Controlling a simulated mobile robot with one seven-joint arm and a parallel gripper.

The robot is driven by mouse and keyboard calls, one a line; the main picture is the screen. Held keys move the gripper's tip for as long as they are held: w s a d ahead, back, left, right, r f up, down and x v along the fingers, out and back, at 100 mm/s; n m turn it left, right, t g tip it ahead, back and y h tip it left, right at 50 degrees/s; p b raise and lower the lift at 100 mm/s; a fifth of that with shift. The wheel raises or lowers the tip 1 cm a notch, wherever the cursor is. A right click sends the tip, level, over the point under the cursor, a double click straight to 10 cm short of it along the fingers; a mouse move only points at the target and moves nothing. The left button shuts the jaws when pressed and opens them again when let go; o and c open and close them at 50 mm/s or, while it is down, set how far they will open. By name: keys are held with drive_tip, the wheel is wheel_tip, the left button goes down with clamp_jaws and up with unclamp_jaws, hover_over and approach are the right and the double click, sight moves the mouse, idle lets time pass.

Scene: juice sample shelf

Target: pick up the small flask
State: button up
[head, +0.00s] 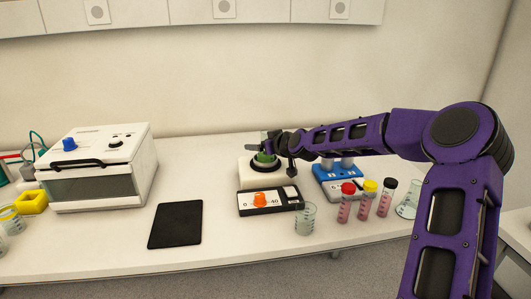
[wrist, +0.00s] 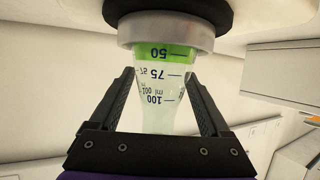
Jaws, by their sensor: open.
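A clear flask with green liquid (head: 265,158) sits in the round well of a white heater (head: 248,172) near the middle of the bench. In the wrist view the flask (wrist: 158,88) appears upside down, with 50, 75 and 100 marks, its lower part inside a pale grey ring (wrist: 165,30). My gripper (head: 273,146) is at the flask's upper part. In the wrist view my gripper (wrist: 161,75) is open, with one finger on each side of the flask and small gaps showing. The flask's bottom is hidden in the ring.
The heater's front panel (head: 271,201) has an orange knob. A beaker (head: 306,219), several capped tubes (head: 365,199), a conical flask (head: 408,202) and a blue device (head: 340,178) stand close by. A black pad (head: 175,225) and a white machine (head: 95,168) are left. Bench between pad and heater is clear.

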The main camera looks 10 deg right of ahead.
clamp_jaws()
idle(0.3)
drive_tip(key=shift+r, duration=0.1)
wheel_tip(320, 180, up, 10)
drive_tip(key=p, duration=0.1)
idle(0.3)
drive_tip(key=shift+s, duration=0.1)
